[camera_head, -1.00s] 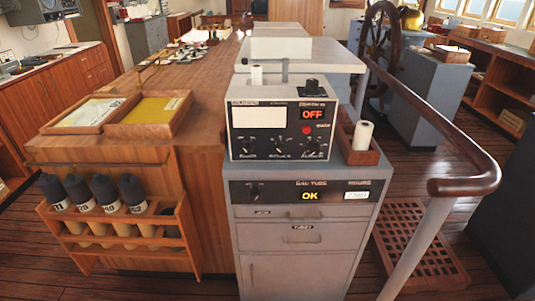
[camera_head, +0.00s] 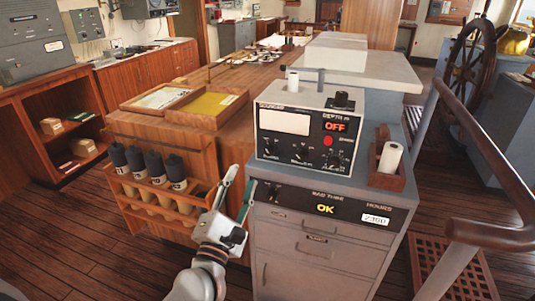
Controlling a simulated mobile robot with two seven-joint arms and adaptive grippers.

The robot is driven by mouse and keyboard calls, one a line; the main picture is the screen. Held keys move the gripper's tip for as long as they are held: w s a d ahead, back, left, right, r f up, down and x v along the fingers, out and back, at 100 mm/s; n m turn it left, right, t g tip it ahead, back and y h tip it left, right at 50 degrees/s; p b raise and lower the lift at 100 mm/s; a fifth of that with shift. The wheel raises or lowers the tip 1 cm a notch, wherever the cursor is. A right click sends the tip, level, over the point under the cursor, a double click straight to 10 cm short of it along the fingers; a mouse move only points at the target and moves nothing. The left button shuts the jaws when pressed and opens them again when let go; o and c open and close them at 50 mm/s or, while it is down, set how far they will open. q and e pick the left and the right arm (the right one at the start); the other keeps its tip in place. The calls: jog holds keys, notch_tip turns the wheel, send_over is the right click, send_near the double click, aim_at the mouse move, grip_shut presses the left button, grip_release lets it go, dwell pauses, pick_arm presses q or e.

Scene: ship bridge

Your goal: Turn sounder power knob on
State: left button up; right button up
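The sounder (camera_head: 305,128) is a grey box with a black front panel on a grey cabinet. Its red display (camera_head: 335,127) reads OFF. Three dark knobs line the panel's lower part: a left knob (camera_head: 270,146), a middle knob (camera_head: 300,152) and a right knob (camera_head: 336,160). Their labels are too small to read, so I cannot tell which is the power knob. A red button (camera_head: 327,141) sits above the right knob. My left gripper (camera_head: 242,177) is open and empty, left of the cabinet and below the sounder, touching no knob. My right gripper is out of view.
A lower panel (camera_head: 300,201) shows OK and has its own knob (camera_head: 273,191). A wooden holder (camera_head: 388,180) with a white roll stands right of the sounder. A wooden rack (camera_head: 150,196) of dark-capped tubes is at left. A handrail (camera_head: 490,232) runs along the right.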

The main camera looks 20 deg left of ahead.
aim_at(268, 153)
pick_arm(q)
jog(key=shift+w+d+r+n+g+h+p, duration=0.1)
jog(key=shift+w+d+r+n+g+h, duration=0.3)
jog(key=shift+w+n, duration=1.45)
jog(key=shift+w+d+r+n+g+h+p, duration=0.15)
jog(key=shift+w+d+n+g, duration=0.5)
jog(key=shift+w+n, duration=1.15)
jog(key=shift+w+d+r+n+g+h+p, duration=0.15)
jog(key=shift+w+d+n+g, duration=0.35)
jog(key=shift+w+n, duration=1.3)
jog(key=shift+w+m, duration=0.55)
grip_shut()
